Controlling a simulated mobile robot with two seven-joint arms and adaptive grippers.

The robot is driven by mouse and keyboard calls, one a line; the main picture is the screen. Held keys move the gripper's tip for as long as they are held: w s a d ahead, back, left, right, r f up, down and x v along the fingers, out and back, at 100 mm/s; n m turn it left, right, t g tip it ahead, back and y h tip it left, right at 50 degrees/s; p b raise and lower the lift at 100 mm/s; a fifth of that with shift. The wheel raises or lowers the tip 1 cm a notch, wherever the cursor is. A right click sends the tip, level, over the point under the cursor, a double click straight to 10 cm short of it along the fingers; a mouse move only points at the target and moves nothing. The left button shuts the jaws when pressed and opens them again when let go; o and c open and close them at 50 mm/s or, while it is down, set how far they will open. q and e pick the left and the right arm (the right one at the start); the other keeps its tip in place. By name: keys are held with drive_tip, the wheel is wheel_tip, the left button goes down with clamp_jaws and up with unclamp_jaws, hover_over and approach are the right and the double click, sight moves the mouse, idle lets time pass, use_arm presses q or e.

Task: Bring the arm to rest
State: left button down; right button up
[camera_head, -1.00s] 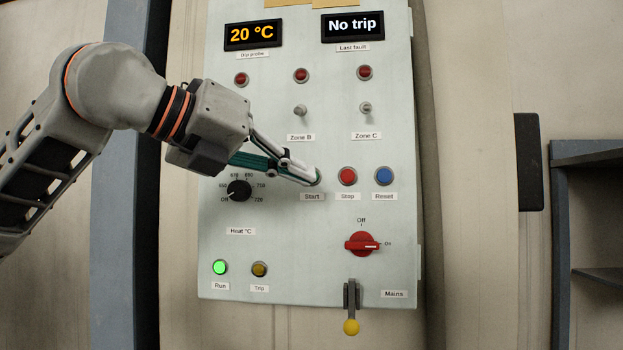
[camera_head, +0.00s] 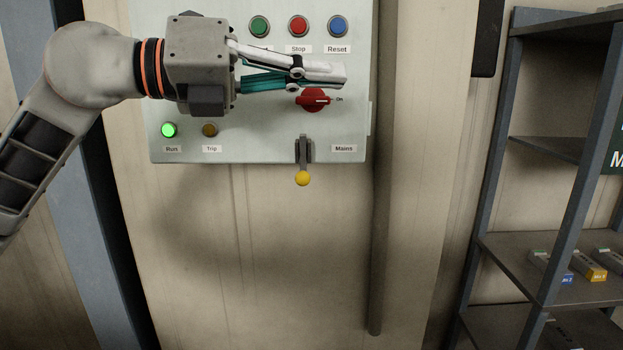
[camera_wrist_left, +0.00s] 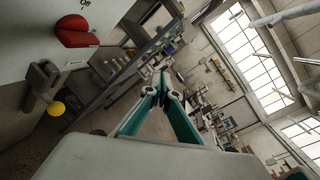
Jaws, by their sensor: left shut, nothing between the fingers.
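My left gripper (camera_head: 335,76) is shut and empty. In the head view it points right in front of the control panel (camera_head: 270,140), below the Stop and Reset buttons and partly over the red mains switch (camera_head: 313,102). In the left wrist view the shut fingertips (camera_wrist_left: 162,76) point out past the panel's side toward the open hall, apart from the panel. The red switch (camera_wrist_left: 74,32) and the lever with the yellow knob (camera_wrist_left: 56,108) are at the left there. My right gripper is not in view.
The green Start button (camera_head: 260,26) shows uncovered. The Run lamp (camera_head: 169,130) is lit green. The lever's yellow knob (camera_head: 303,178) hangs below the panel. A grey shelf rack (camera_head: 540,200) with small labelled blocks stands at the right. The wall under the panel is clear.

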use_arm(q)
drive_tip(key=w+a+f+n+t+y, duration=0.3)
drive_tip(key=a+f+n+t, duration=0.3)
drive_tip(key=a+n+t, duration=0.55)
drive_tip(key=w+a+f+n+t+y, duration=0.35)
drive_tip(key=a+f+n+t, duration=0.4)
drive_tip(key=n, duration=0.65)
drive_tip(key=a+f+n+g+y, duration=0.1)
drive_tip(key=a+f+n+y, duration=0.25)
drive_tip(key=f, duration=0.45)
drive_tip(key=a+f+n+g+y, duration=0.25)
drive_tip(key=a+f+y, duration=0.2)
drive_tip(key=f, duration=0.25)
drive_tip(key=a+f+n+g+y, duration=0.1)
drive_tip(key=a+f+n+y, duration=0.3)
drive_tip(key=f, duration=0.4)
drive_tip(key=s+a+f+g+y, duration=0.1)
drive_tip(key=s+a+f+g, duration=0.35)
drive_tip(key=s+f, duration=0.8)
drive_tip(key=s+a+f+g+y, duration=0.2)
drive_tip(key=s+f+g, duration=0.7)
drive_tip(key=f, duration=0.7)
drive_tip(key=d+f+n+t+h, duration=0.3)
drive_tip(key=d+f+t+h, duration=0.2)
drive_tip(key=d+f, duration=0.7)
drive_tip(key=d+h, duration=0.2)
drive_tip(key=d, duration=0.2)
drive_tip(key=shift+w+f+n, duration=0.25)
drive_tip(key=shift+f+n, duration=0.1)
drive_tip(key=shift+f, duration=0.05)
